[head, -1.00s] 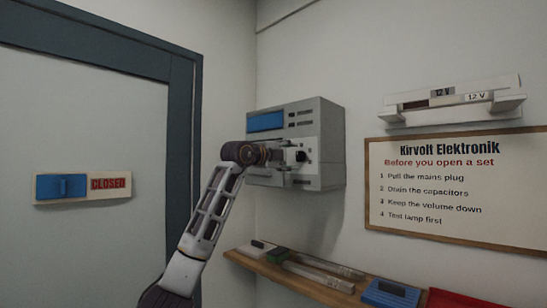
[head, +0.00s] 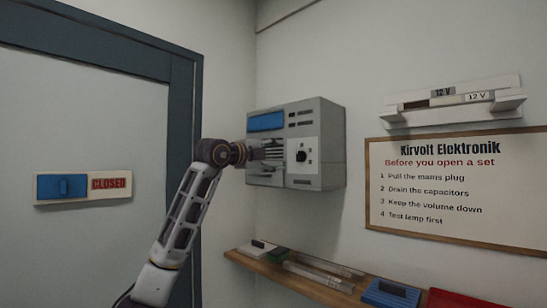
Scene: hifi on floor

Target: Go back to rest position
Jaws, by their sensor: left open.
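My left arm rises from the bottom of the head view. Its gripper (head: 267,152) is at the left part of the front of a grey wall box (head: 325,140), pointing right. The gripper is open and I see nothing held in it; its fingers are small and partly blend with the box front. The box has a blue panel (head: 265,122), dark slots and a pale plate with a black knob (head: 301,156). The knob is in plain view, to the right of the gripper. My right gripper is not in view.
A wooden shelf (head: 270,268) below the box holds tubes (head: 318,273), a blue block (head: 391,293) and other items. A sign (head: 455,190) and a white rack (head: 455,105) are on the right wall. A blue slider (head: 62,187) marked CLOSED is on the door at left.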

